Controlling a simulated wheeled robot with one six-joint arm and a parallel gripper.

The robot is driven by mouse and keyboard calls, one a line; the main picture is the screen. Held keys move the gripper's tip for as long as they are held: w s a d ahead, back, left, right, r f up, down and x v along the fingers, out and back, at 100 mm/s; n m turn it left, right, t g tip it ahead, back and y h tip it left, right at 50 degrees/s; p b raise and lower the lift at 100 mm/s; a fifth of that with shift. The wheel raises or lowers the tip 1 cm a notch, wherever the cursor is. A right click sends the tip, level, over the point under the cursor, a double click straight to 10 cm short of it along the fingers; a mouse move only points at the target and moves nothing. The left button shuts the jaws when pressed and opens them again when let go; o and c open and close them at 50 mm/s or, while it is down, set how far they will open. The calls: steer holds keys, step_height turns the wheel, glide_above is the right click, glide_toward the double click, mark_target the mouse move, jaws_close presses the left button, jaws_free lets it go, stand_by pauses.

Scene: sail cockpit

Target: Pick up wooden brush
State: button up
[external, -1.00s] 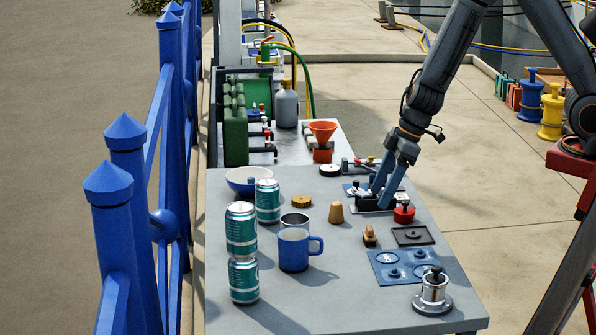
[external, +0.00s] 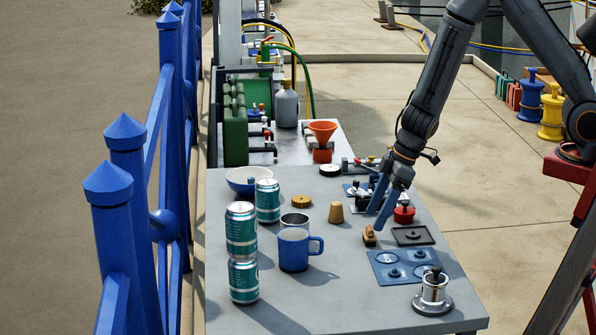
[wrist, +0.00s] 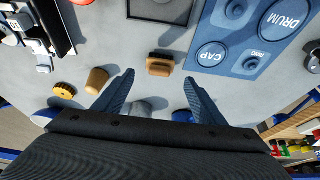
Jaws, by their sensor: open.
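The wooden brush (external: 369,236) is a small brown block on the grey table, left of the black square tray. In the wrist view the brush (wrist: 160,65) lies just beyond the fingertips, between their lines. My gripper (external: 375,218) is open and empty, with its blue fingers pointing down a little above the brush. In the wrist view my gripper's fingers (wrist: 159,78) are spread wide on both sides of the brush, not touching it.
A blue panel (external: 408,265) with round labelled places lies to the right of the brush. A red-lidded pot (external: 404,213), a cork (external: 336,212), a blue mug (external: 295,249) and teal cans (external: 241,230) stand around.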

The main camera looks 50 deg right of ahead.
mark_target(370, 227)
steer(key=shift+b+x, duration=1.9)
steer(key=shift+x, duration=0.8)
steer(key=shift+d, duration=0.1)
steer(key=c, duration=1.1)
steer(key=shift+r, duration=0.25)
